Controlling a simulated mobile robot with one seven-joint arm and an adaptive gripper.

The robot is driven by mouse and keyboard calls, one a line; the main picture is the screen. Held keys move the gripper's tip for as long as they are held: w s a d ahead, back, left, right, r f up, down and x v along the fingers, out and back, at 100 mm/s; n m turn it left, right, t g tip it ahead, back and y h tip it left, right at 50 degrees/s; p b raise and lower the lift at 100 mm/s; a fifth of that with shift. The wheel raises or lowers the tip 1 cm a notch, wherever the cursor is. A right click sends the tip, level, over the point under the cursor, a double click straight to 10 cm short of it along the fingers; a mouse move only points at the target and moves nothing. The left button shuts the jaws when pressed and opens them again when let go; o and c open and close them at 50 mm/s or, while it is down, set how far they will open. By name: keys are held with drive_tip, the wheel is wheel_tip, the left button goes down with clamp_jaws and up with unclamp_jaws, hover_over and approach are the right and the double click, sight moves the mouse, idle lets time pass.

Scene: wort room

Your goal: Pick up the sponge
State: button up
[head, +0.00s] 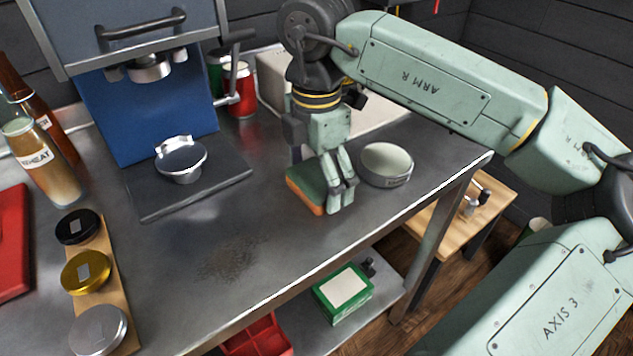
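The sponge (306,185) is a block with a dark green top and an orange lower part. It is at the right part of the steel bench, near the front edge. My gripper (322,182) points down at it from above. One finger stands at the sponge's right side, very close to it or touching. A grey part of the gripper at the upper left runs down behind the sponge, and its tip is hidden. I cannot tell whether the fingers press on the sponge, or whether it rests fully on the bench.
A pale round bowl (385,164) stands just right of my gripper. A blue machine (138,110) with a base plate and a silver cup (181,160) is left.

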sight(317, 177)
drive_tip(key=c, duration=0.4)
drive_tip(key=shift+o, duration=0.2)
drive_tip(key=shift+r, duration=0.15)
drive_tip(key=shift+r+b, duration=0.3)
drive_tip(key=shift+r, duration=0.25)
wheel_tip(317, 177, up, 2)
drive_tip(key=shift+r+b, duration=0.1)
drive_tip(key=shift+b, duration=0.3)
drive_tip(key=s+d+b, duration=0.2)
drive_tip(key=s, duration=0.5)
drive_tip(key=s+d+r+b, duration=0.1)
drive_tip(key=s+d, duration=0.1)
drive_tip(key=s, duration=0.6)
drive_tip(key=shift+s+d+r+b, duration=0.15)
drive_tip(key=shift+d+r+b, duration=0.1)
drive_tip(key=shift+d+b, duration=0.15)
